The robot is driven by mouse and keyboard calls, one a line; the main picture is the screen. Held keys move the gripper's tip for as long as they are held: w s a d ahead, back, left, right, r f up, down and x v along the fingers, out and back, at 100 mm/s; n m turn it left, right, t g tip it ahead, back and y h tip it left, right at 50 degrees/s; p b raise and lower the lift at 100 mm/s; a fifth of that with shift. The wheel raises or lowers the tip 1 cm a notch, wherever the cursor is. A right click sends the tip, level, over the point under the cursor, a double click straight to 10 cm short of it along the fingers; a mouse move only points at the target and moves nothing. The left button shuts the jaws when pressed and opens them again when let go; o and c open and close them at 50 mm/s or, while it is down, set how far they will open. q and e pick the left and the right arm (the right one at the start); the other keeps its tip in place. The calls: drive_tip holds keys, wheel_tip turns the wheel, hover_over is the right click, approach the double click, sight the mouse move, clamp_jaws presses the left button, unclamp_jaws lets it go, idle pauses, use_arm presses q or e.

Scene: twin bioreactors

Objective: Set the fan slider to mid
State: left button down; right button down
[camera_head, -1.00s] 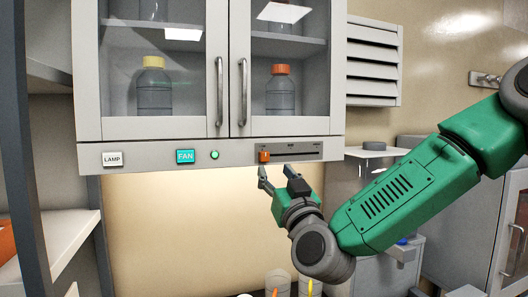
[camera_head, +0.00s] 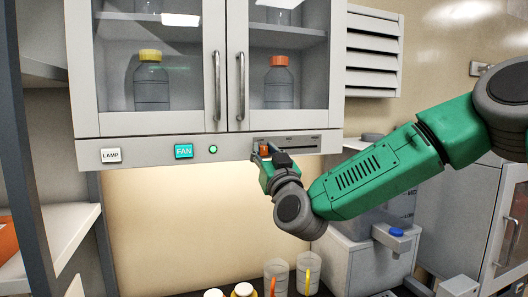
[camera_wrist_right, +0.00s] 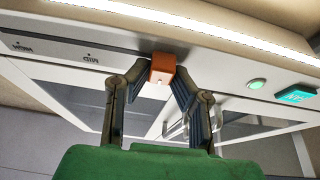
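The fan slider's orange knob (camera_head: 263,149) is at the left end of its slot in the slider panel (camera_head: 300,143) under the cabinet. In the right wrist view the knob (camera_wrist_right: 162,69) is between my fingertips, which appear to touch both sides. The upside-down MID mark (camera_wrist_right: 91,58) is left of the knob there. My right gripper (camera_head: 266,160) reaches up from below and partly hides the knob in the head view; it also shows in the right wrist view (camera_wrist_right: 162,76). It looks shut on the knob. My left gripper is not in view.
The FAN button (camera_head: 184,151), a lit green indicator (camera_head: 213,149) and the LAMP button (camera_head: 111,155) share the cabinet's front strip. Closed glass doors with handles (camera_head: 240,86) are above. Cups (camera_head: 308,275) stand below. The space under the strip is open.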

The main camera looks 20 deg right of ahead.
sight(289, 143)
drive_tip(key=d+b, duration=0.2)
drive_tip(key=d, duration=0.5)
drive_tip(key=shift+w, duration=0.1)
drive_tip(key=shift+d, duration=0.4)
drive_tip(key=c, duration=1.4)
unclamp_jaws()
drive_tip(key=shift+a, duration=0.2)
drive_tip(key=shift+s+f, duration=0.15)
drive_tip(key=shift+s, duration=0.2)
drive_tip(key=v, duration=1.1)
